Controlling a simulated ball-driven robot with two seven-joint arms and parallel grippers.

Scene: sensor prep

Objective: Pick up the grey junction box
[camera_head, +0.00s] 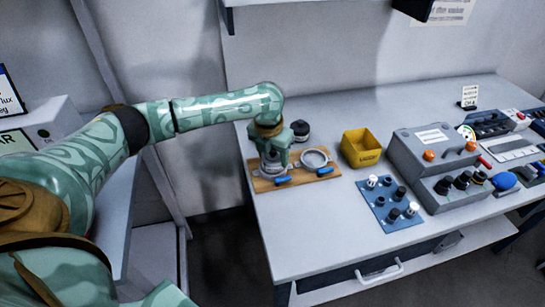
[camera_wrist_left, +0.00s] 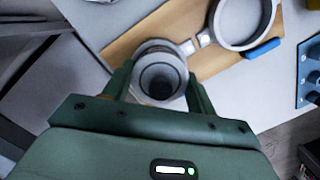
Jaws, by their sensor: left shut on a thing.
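A round, hollow grey body, which I take to be the grey junction box (camera_wrist_left: 160,80), stands between the fingers of my left gripper (camera_wrist_left: 158,92). In the head view the junction box (camera_head: 272,168) shows below my left gripper (camera_head: 272,152), partly hidden by it. The gripper is shut on it from both sides. It is at the left ring clamp of a wooden board (camera_head: 265,184); I cannot tell whether it is lifted clear. The right ring clamp (camera_head: 314,158) is empty and also shows in the left wrist view (camera_wrist_left: 240,42). My right gripper is not in view.
A dark round part (camera_head: 300,130) stands behind the board. A yellow bin (camera_head: 361,147), a blue mat (camera_head: 377,212) with several small knobs and a grey control box (camera_head: 430,150) stand to the right. The table's front left (camera_head: 300,235) is clear.

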